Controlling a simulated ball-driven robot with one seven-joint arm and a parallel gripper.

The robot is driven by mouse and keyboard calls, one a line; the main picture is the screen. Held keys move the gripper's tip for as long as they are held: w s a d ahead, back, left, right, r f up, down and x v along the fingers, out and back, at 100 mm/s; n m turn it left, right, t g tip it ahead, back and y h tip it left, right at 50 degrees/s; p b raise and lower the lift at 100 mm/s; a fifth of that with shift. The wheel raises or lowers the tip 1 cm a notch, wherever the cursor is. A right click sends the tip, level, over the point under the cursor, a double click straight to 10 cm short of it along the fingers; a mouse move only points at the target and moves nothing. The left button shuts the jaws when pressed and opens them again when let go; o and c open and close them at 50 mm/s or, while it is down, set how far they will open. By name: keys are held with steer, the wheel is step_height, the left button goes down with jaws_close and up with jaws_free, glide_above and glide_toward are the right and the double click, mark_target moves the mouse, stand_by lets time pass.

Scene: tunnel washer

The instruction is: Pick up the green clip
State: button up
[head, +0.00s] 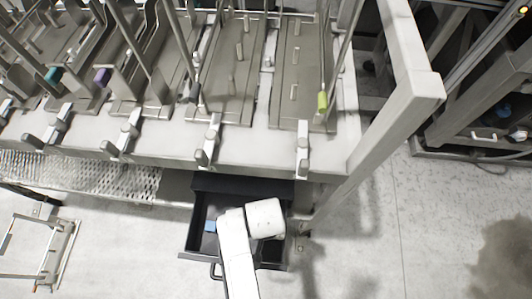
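A yellow-green clip (322,101) is at the lower end of a thin rod, at the right end of the raised grey machine bed. It looks small and upright, beside a metal plate with pegs. My white arm (238,262) comes up from the bottom middle and bends over the open drawer, below and left of the clip and well apart from it. My gripper's fingers do not show; they seem hidden beneath or behind the white arm links.
An open dark drawer (196,238) lies under the bed, with a small blue item (210,226) inside. A teal clip (53,75) and a purple clip (102,77) are on the left. A thick grey frame post (385,125) stands right of the green clip.

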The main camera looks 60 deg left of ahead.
steer(key=shift+c, duration=0.2)
steer(key=c, duration=1)
steer(key=shift+r, duration=0.1)
